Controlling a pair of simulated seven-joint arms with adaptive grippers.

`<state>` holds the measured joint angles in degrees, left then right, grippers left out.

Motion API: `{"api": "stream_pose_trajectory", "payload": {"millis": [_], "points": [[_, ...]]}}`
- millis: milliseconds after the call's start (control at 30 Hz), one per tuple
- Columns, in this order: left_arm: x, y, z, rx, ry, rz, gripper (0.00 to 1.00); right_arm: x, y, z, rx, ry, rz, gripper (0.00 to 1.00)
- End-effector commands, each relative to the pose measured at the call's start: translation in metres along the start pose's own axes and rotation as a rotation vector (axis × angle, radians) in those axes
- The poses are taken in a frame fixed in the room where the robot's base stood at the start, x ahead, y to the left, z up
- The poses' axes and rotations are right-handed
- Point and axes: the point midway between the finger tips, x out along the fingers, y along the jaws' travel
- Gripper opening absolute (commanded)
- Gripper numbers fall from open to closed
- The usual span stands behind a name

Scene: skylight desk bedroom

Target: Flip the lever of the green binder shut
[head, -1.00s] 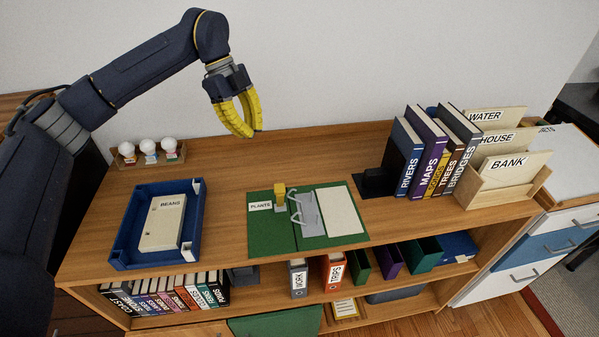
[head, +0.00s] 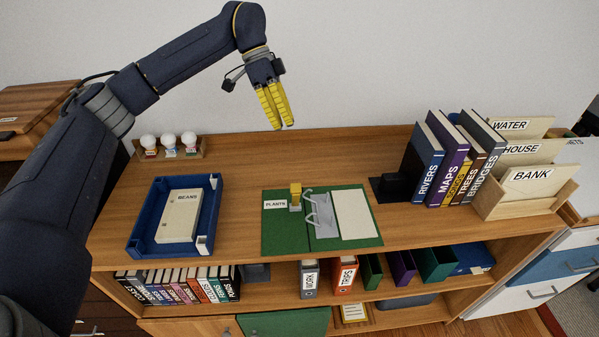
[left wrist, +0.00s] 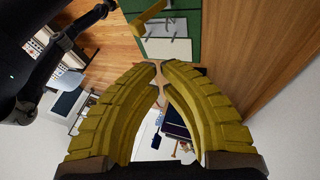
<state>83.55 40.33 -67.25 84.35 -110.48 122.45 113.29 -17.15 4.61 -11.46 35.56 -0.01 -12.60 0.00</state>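The green binder (head: 291,238) lies open and flat on the wooden shelf top, with a PLANTS label on its left part and white paper on its right part. Its grey metal ring mechanism (head: 321,220) is in the middle. The yellow-ended lever (head: 295,194) stands up beside the rings; it also shows at the top of the left wrist view (left wrist: 148,18). My left gripper (head: 280,127) hangs in the air above and behind the binder, apart from it. Its yellow fingertips (left wrist: 159,66) are together, with nothing between them. My right gripper is not in view.
A blue tray (head: 142,232) with a BEANS box (head: 178,217) is left of the binder. Upright books (head: 448,170) and a wooden card holder (head: 530,203) stand to the right. Small white bulbs (head: 169,141) sit at the back left. Bare wood surrounds the binder.

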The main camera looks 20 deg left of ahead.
Motion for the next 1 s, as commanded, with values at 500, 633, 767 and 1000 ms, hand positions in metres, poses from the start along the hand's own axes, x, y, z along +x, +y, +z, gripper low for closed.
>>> {"api": "stream_pose_trajectory", "payload": {"millis": [500, 633, 767, 1000], "points": [[0.041, 0.000, 0.001, 0.002, -0.002, 0.003, 0.00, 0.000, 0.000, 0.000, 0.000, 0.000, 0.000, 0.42], [0.065, 0.000, 0.001, 0.003, -0.002, 0.004, 0.00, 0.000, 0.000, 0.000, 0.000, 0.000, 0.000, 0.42], [0.087, 0.000, 0.000, 0.003, -0.001, 0.003, 0.00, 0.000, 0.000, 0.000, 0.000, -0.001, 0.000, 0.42], [0.114, 0.013, 0.003, 0.004, -0.001, 0.001, 0.00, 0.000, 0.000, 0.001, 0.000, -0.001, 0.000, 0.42]]}}
